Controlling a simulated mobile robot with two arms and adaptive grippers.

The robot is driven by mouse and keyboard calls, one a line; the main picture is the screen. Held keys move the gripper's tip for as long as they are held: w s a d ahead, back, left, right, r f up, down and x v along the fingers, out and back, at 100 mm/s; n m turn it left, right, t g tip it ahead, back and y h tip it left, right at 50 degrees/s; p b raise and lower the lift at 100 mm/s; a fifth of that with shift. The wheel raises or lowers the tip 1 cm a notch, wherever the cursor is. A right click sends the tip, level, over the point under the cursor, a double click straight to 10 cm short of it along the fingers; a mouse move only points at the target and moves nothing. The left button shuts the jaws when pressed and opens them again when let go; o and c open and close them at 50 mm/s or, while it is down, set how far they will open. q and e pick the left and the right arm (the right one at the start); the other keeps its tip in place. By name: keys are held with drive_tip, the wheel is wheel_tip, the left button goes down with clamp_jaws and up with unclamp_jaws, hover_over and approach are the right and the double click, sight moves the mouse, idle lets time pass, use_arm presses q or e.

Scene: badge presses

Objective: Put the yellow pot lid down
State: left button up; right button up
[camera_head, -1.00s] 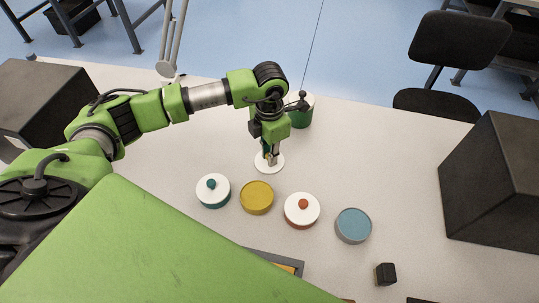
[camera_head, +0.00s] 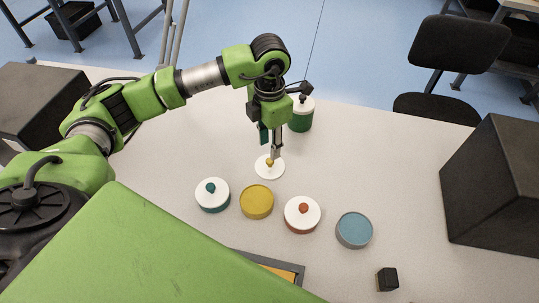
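The yellow pot lid (camera_head: 269,172), a white disc with a small yellow knob, lies flat on the table behind the row of pots. The yellow pot (camera_head: 257,203) stands just in front of it, uncovered. My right gripper is not in view.
A teal pot with lid (camera_head: 212,195) stands left of the yellow pot; a red-knobbed lidded pot (camera_head: 302,215) and an open blue pot (camera_head: 354,230) stand right. A green lidded pot (camera_head: 301,115) is behind. Black boxes (camera_head: 495,185) (camera_head: 40,105) flank the table.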

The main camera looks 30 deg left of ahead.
sight(269, 159)
use_arm(q)
wheel_tip(269, 159, up, 6)
drive_tip(key=shift+f, duration=0.25)
idle(0.5)
